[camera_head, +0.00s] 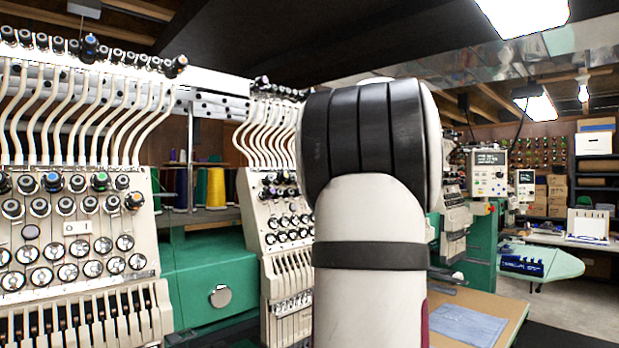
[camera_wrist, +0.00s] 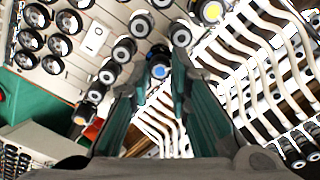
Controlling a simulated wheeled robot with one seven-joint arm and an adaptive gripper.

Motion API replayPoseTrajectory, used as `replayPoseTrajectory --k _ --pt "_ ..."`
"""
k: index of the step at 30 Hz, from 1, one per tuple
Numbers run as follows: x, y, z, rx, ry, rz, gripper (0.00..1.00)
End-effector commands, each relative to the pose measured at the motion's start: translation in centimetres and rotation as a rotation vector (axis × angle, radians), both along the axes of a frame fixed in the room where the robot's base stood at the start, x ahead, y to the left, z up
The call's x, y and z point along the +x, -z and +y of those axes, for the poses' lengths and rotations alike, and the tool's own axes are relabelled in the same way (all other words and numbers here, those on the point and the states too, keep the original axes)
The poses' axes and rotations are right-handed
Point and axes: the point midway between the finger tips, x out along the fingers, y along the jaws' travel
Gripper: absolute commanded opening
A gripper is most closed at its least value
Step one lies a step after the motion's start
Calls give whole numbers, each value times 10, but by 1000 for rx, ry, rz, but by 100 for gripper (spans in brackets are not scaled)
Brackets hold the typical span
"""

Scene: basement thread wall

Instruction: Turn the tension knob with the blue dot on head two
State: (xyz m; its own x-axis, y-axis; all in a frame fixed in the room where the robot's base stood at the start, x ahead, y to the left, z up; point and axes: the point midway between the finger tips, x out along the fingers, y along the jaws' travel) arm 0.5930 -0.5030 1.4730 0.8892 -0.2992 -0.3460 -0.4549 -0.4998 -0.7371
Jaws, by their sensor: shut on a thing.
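In the wrist view, a dark tension knob with a blue dot on its end (camera_wrist: 159,70) sits between the tips of my gripper (camera_wrist: 158,76). The teal fingers are shut on it from both sides. The knob is still on the cream panel of an embroidery head, in a row with other knobs. In the head view, my arm covers my gripper and the held knob. A cream head (camera_head: 257,215) shows partly beside my arm. The head at the left (camera_head: 85,250) has its own blue-dot knob (camera_head: 52,181). I cannot read which head is number two.
Plain knobs (camera_wrist: 123,50) stand close to the fingers. White curved thread tubes (camera_wrist: 245,65) lie to the right. A green machine body (camera_head: 208,280) stands between the heads.

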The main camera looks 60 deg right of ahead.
Motion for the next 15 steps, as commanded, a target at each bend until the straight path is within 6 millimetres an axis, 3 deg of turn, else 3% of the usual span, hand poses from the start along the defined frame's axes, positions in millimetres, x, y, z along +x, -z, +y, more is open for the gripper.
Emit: replayPoseTrajectory --k 15 --pt "1 3 0 -50 -25 21 0"
